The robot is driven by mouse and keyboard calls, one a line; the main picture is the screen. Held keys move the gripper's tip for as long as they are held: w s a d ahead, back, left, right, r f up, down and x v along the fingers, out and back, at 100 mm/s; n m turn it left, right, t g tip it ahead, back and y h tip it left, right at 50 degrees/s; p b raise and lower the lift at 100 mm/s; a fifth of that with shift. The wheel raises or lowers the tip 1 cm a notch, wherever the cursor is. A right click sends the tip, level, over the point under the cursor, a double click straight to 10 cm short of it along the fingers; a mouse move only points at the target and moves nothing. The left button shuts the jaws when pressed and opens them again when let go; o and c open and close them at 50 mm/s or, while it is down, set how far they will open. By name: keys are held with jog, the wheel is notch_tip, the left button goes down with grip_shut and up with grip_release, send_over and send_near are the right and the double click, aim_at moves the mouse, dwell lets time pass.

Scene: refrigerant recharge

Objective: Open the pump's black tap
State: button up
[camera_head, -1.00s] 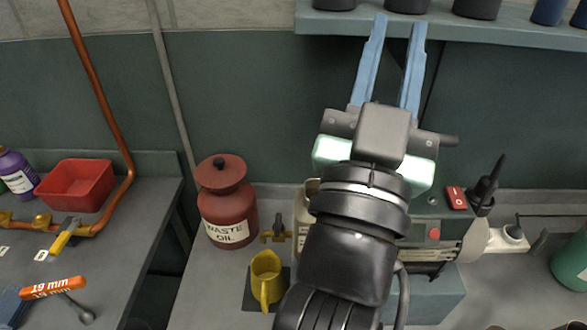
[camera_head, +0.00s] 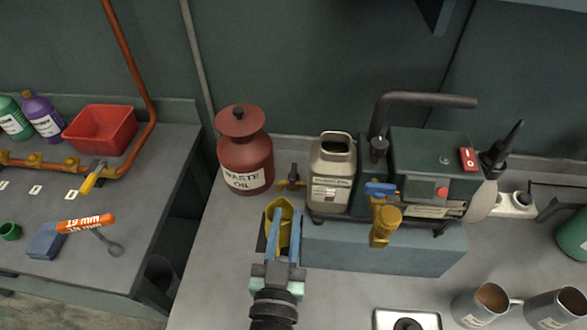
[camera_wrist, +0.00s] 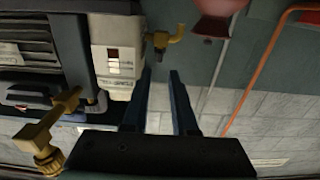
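The pump (camera_head: 432,160) is a dark green machine with a red switch, standing on a block on the bench. Left of its cream bottle, a small brass tap with a black handle (camera_head: 293,172) sticks up between the bottle and the waste oil can. The black tap also shows in the wrist view (camera_wrist: 160,41), just beyond my fingertips. My gripper (camera_head: 286,213) is open and empty, in front of the black tap and over the yellow jug. Its two fingers show apart in the wrist view (camera_wrist: 159,73). No contact with the tap is visible.
The red waste oil can (camera_head: 245,155) stands left of the tap, and the cream bottle (camera_head: 332,170) right. The yellow jug (camera_head: 284,213) is partly hidden by my fingers. A blue-handled brass tap (camera_head: 385,212) juts from the pump's front. Mugs (camera_head: 484,303) stand front right.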

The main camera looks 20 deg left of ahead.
aim_at(292, 183)
jog(key=p+x, duration=0.2)
jog(key=x, duration=0.9)
grip_shut()
